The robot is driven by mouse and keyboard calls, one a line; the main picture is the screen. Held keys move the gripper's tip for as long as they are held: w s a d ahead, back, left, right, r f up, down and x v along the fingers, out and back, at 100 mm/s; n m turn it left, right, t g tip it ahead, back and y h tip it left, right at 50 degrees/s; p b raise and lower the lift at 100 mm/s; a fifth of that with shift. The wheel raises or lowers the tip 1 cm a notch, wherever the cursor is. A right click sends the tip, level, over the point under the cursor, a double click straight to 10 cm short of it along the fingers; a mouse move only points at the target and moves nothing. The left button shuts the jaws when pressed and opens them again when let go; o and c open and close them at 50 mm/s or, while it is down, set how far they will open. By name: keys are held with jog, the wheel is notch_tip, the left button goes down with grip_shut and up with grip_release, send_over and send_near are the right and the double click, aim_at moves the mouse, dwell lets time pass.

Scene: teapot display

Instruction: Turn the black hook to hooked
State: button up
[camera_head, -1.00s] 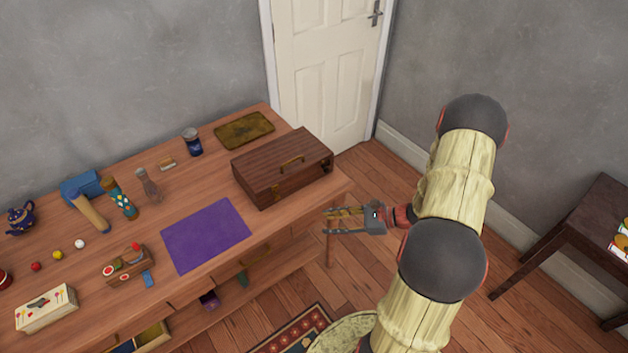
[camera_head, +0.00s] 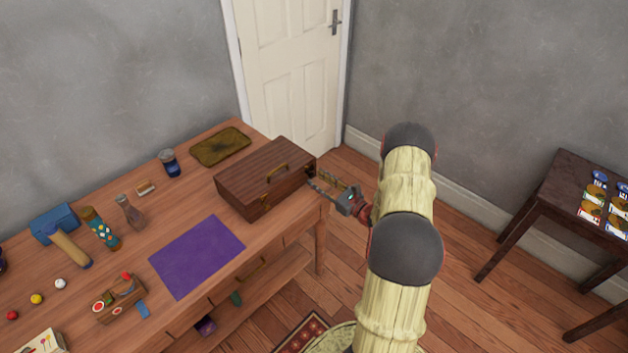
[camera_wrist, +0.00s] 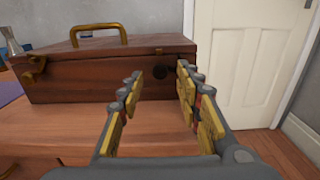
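The wooden box (camera_head: 265,178) with a brass handle sits near the right end of the workbench. Its side fills the left and middle of the wrist view (camera_wrist: 95,80). My gripper (camera_head: 322,183) is beside the box's right end.
A white door (camera_head: 292,70) is behind. A dark side table (camera_head: 548,205) stands at right, with open floor between.

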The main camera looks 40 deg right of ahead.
jog(key=shift+w+a, duration=0.1)
jog(key=shift+w, duration=1.15)
jog(key=shift+c, duration=0.9)
grip_shut()
